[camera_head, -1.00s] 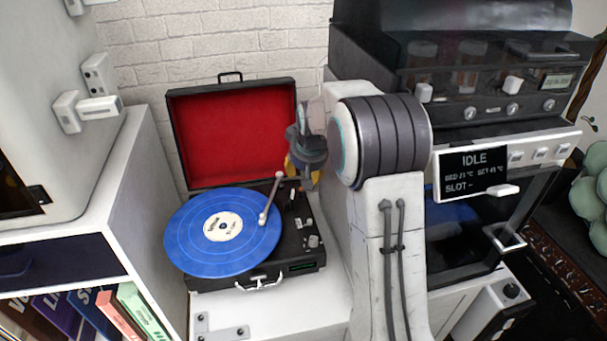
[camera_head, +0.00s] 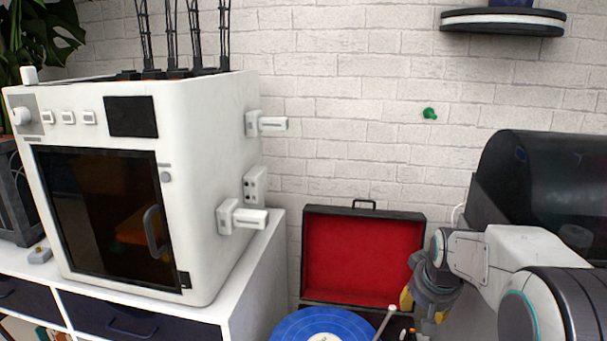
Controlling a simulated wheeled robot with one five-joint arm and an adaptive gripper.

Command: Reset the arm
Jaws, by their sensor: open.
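My arm reaches in from the lower right of the head view. My gripper (camera_head: 421,311) hangs at its end, pointing down, with yellow parts showing beside the dark wrist. It is open, and I see nothing held in it. It appears in front of the right side of the record player's open red-lined lid (camera_head: 352,258). The blue record (camera_head: 300,326) shows only in part at the bottom edge. The lower part of the gripper is small and partly hidden by the wrist.
A white 3D printer (camera_head: 208,150) with a dark door stands on a white cabinet (camera_head: 262,262) at the left. A black machine (camera_head: 520,180) stands behind my arm at the right. A dark shelf (camera_head: 503,22) and a green hook (camera_head: 430,113) are on the brick wall.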

